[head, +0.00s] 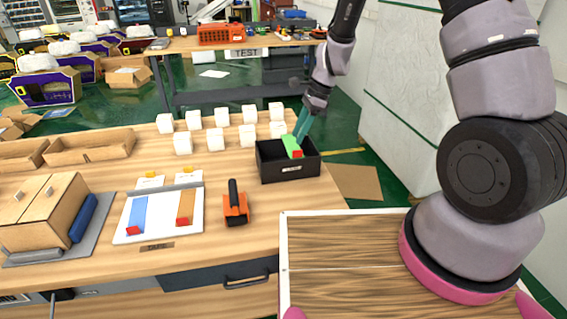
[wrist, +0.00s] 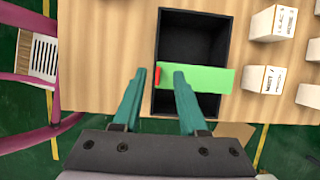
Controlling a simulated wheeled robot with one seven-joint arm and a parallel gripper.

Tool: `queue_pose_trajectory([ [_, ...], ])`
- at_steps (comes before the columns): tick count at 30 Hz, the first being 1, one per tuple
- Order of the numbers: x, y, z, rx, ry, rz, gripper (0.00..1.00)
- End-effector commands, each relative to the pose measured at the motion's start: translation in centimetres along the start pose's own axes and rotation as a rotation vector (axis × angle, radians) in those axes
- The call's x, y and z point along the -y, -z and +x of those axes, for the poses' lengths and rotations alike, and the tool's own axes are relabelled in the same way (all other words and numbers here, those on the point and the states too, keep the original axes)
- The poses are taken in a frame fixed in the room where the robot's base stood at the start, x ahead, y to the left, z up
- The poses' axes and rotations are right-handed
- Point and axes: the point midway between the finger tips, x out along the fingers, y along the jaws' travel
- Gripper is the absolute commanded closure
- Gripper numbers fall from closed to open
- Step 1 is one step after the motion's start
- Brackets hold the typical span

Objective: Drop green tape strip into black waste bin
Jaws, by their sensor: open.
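The green tape strip (head: 291,144) has a red end and is over the black waste bin (head: 290,172), leaning up out of its opening in the head view. In the wrist view the strip (wrist: 212,78) lies across the opening of the bin (wrist: 190,28), its red end at the left wall and its green end past the right wall. Whether it touches the rim I cannot tell. My gripper (wrist: 155,84) is open, its teal fingers spread near the strip's red end. It also shows in the head view (head: 301,128), just above the bin.
Several white boxes (head: 221,116) stand behind and left of the bin. A white board (head: 160,210) with a blue and a brown strip, and an orange-black tool (head: 236,205), lie in front. A wooden box (head: 40,212) is at left.

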Motion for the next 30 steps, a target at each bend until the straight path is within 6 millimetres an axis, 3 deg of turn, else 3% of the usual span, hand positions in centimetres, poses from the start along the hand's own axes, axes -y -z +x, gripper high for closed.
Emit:
queue_pose_trajectory([
  [15, 0.1, 0.0, -9.1, 0.0, 0.004, 0.0, 0.58],
  [30, -0.1, -0.1, -11.3, -0.001, 0.012, -0.018, 0.58],
])
